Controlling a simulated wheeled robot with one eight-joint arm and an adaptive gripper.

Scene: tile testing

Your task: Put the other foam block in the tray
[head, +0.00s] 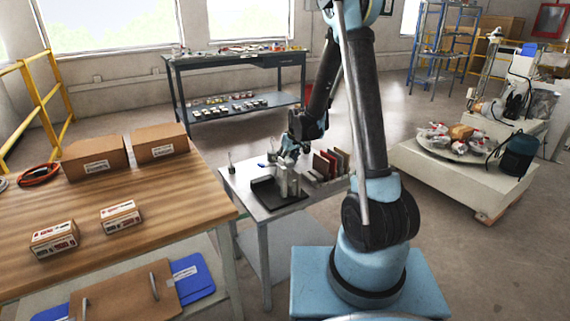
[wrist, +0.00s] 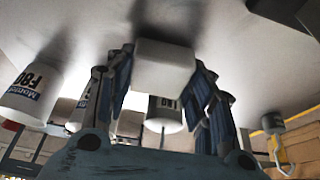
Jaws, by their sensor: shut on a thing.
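My gripper (wrist: 163,72) is shut on a pale foam block (wrist: 166,60), which sits between its two fingers in the wrist view. In the head view my gripper (head: 290,157) is over the small metal table (head: 240,190), and the held block is too small to make out there. A black tray (head: 264,187) lies on the table's near part, below and slightly left of my gripper. Pale upright containers (head: 284,182) stand by the tray and partly hide it. I cannot tell whether another foam block lies in the tray.
A rack of upright tiles (head: 330,163) stands right of my gripper. A wooden bench (head: 165,205) with cardboard boxes (head: 95,157) is at left. A pallet-like platform (head: 440,175) is at right.

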